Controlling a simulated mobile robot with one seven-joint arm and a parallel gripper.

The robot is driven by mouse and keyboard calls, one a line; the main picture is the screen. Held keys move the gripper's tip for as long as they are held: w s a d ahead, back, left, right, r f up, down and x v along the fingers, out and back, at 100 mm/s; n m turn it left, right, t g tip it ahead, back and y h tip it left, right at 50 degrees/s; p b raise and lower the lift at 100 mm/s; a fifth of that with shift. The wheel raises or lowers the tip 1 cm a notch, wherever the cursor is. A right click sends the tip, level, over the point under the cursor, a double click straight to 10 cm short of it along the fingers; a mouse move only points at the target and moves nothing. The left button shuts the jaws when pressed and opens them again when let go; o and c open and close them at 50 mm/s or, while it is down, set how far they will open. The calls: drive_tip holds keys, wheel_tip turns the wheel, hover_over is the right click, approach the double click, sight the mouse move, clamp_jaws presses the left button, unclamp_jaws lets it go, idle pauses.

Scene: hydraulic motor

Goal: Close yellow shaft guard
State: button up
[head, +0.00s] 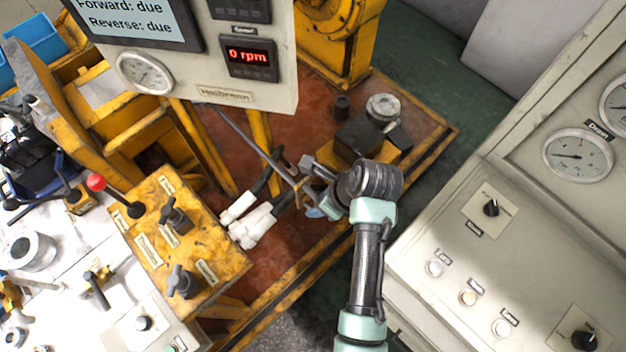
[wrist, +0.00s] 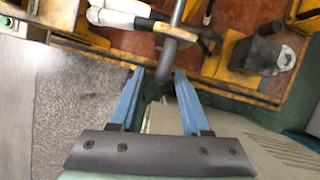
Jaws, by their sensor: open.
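I cannot tell for certain which part is the yellow shaft guard. A yellow housing with a round front (head: 335,40) stands at the back, partly hidden by the hanging panel. My gripper (head: 318,204) is low over the front edge of the rust-red base, largely hidden behind my wrist in the head view. In the wrist view its two blue fingers (wrist: 157,85) are apart. A dark grey bar with a rounded end (wrist: 172,50) lies ahead of and between the fingertips. I cannot tell whether they touch it.
A dark motor block with a round metal flange (head: 383,108) sits right of my gripper. White-ended hoses (head: 250,222) lie to its left. A yellow valve box with levers (head: 180,235) stands further left. A grey control console (head: 470,260) is close on the right.

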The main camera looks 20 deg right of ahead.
drive_tip(key=shift+x, duration=2.5)
clamp_jaws()
